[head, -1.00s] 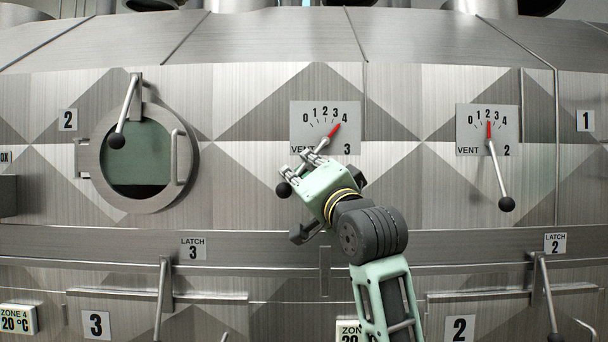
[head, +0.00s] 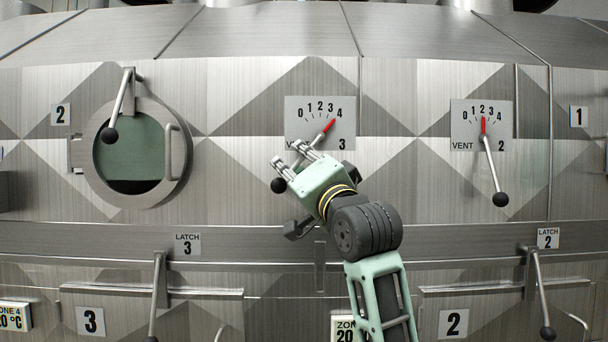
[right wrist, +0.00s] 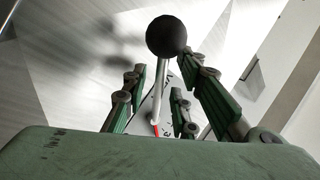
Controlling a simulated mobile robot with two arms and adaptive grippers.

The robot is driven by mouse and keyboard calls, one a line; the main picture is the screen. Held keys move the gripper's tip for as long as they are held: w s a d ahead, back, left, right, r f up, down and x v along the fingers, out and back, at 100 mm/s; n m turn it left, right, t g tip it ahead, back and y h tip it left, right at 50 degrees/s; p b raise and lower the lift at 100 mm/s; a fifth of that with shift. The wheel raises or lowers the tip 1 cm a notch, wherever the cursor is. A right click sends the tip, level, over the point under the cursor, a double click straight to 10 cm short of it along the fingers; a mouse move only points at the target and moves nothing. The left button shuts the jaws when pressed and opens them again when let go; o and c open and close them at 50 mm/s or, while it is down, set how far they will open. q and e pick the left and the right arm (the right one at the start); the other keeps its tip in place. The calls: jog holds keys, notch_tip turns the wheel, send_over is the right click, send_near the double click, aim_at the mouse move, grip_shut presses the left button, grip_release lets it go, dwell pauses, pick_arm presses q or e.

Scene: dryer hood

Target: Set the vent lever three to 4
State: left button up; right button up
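The vent 3 dial plate (head: 347,132) is on the metal hood wall in the middle of the head view. Its red pointer (head: 329,127) points up and right, at about the 4 mark. Vent lever three slants down and left to its black knob (head: 278,185), which also shows in the right wrist view (right wrist: 166,36). My right gripper (head: 291,158) is at the lever, covering part of its rod. In the right wrist view its fingers (right wrist: 165,85) are apart, with the rod (right wrist: 161,80) between them; contact is unclear. My left gripper is out of view.
The vent 2 plate (head: 460,115) and its lever (head: 492,168) are to the right. A round hatch (head: 182,192) with a lever (head: 120,105) is to the left. Latch levers 3 (head: 155,295) and 2 (head: 541,290) stick out below. The wall between the vents is clear.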

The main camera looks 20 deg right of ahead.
jog(key=v, duration=1.1)
jog(key=shift+s, duration=0.3)
jog(key=shift+f, duration=0.1)
